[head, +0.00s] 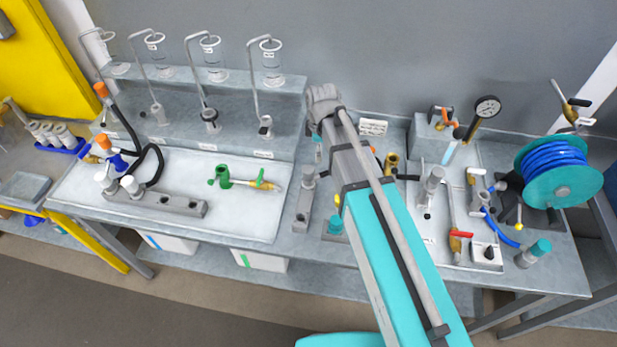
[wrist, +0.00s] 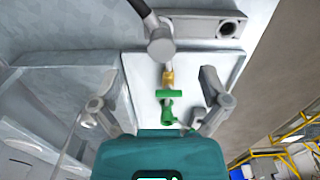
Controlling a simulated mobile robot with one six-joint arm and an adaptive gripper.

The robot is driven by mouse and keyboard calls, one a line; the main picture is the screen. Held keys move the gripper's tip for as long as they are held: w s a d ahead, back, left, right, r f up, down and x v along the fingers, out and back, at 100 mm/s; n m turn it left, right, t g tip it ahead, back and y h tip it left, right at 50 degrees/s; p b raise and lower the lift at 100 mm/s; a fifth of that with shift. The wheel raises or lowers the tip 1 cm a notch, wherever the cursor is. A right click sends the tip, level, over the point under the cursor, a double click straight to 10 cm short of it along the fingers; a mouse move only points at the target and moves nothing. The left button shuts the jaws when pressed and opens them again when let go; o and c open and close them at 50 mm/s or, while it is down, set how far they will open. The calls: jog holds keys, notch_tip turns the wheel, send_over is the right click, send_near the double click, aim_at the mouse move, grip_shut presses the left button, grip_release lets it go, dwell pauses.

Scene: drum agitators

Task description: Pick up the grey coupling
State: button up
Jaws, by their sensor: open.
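A grey upright cylinder (head: 308,176) stands at the back end of a grey bar (head: 301,210), just right of the white tray. It looks like the coupling, but I cannot be sure; another grey cylinder (head: 432,184) stands on the right-hand panel. In the wrist view the likely coupling (wrist: 160,47) is near the top, at the left end of the bar (wrist: 205,28). My gripper (wrist: 157,106) is open, its two grey fingers spread wide with nothing held. The coupling lies ahead of the fingers, apart from them.
A green fitting with a yellow valve (head: 222,177) lies on the white tray (head: 240,215). Glass vessels on bent rods stand on the raised shelf (head: 230,105) behind. A pressure gauge (head: 487,107) and blue hose reel (head: 558,178) stand at right. The tray's front middle is clear.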

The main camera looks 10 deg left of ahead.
aim_at(310, 169)
jog(key=shift+a+n, duration=1)
jog(key=shift+a, duration=0.6)
notch_tip(310, 169, down, 8)
jog(key=b, duration=0.7)
jog(key=shift+r+b, duration=0.1)
jog(key=shift+b, duration=0.3)
jog(key=shift+f+b, duration=0.4)
jog(key=shift+b, duration=0.05)
jog(key=shift+f, duration=0.1)
jog(key=shift+a+f+b, duration=0.15)
jog(key=shift+f+b, duration=2.35)
jog(key=shift+b, duration=0.1)
jog(key=shift+c, duration=0.3)
jog(key=shift+s, duration=0.1)
jog(key=c, duration=1.1)
